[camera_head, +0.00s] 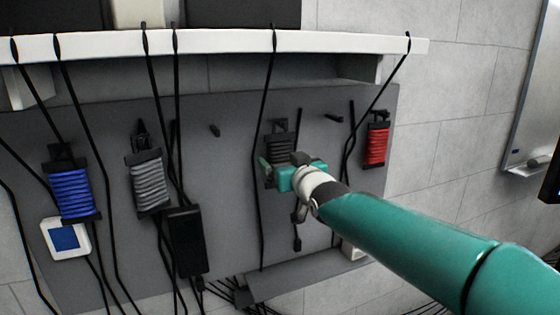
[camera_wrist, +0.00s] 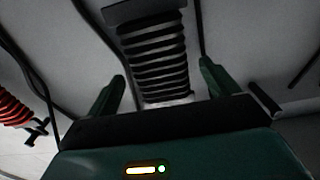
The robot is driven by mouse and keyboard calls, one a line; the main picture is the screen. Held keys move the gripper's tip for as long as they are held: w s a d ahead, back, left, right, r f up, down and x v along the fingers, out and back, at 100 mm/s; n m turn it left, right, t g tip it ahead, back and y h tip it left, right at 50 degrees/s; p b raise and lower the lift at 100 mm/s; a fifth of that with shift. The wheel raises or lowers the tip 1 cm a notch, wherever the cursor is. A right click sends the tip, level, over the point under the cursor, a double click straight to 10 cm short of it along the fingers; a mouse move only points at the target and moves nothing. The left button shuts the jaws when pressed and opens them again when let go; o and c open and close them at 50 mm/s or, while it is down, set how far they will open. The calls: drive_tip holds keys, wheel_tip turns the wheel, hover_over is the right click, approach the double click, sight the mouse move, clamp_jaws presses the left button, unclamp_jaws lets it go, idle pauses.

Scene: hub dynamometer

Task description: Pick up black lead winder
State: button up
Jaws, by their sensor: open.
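The black lead winder (camera_head: 281,143), wound with dark cable, hangs on the grey wall panel, left of the red winder. My gripper (camera_head: 281,163) is in front of its lower part and hides some of it. In the wrist view the black winder (camera_wrist: 153,55) shows its ribbed windings between and beyond the two green fingers of my open gripper (camera_wrist: 163,84). A finger is on each side, with a visible gap to the windings. I cannot tell how far the fingertips reach in depth.
A red winder (camera_head: 376,143), a grey winder (camera_head: 150,182) and a blue winder (camera_head: 71,193) hang on the panel (camera_head: 228,170). Black cables hang from the white shelf (camera_head: 215,42) beside them. A black box (camera_head: 187,241) hangs lower down.

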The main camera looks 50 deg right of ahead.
drive_tip(key=shift+x, duration=1.35)
drive_tip(key=c, duration=1.2)
drive_tip(key=shift+r, duration=0.65)
drive_tip(key=shift+s+a+r, duration=0.1)
drive_tip(key=shift+s, duration=0.1)
drive_tip(key=v, duration=1.7)
drive_tip(key=shift+s+a, duration=0.2)
drive_tip(key=shift+s, duration=0.05)
